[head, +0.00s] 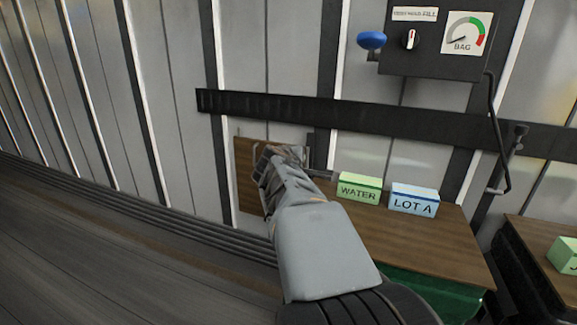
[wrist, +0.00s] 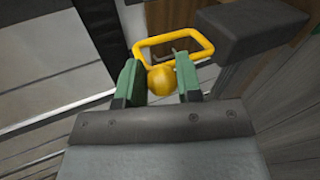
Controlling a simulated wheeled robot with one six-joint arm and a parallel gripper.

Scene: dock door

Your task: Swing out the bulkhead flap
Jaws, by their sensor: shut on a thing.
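A brown wooden panel (head: 246,172), which looks like the bulkhead flap, stands upright against the wall beyond my arm in the head view. My arm hides part of it. In the wrist view, a yellow loop (wrist: 205,42) with a round yellow knob (wrist: 162,81) shows at the fingertips. My gripper (wrist: 159,78) has its green finger pads on either side of the knob and is shut on it. In the head view my gripper (head: 268,158) is in front of the panel, with its fingertips hard to make out.
A wooden-topped table (head: 425,240) stands right of my arm, bearing a green WATER box (head: 359,187) and a blue LOT A box (head: 413,200). A dark rail (head: 400,120) crosses the ribbed wall. A control panel with a gauge (head: 466,33) hangs above. The floor at left is clear.

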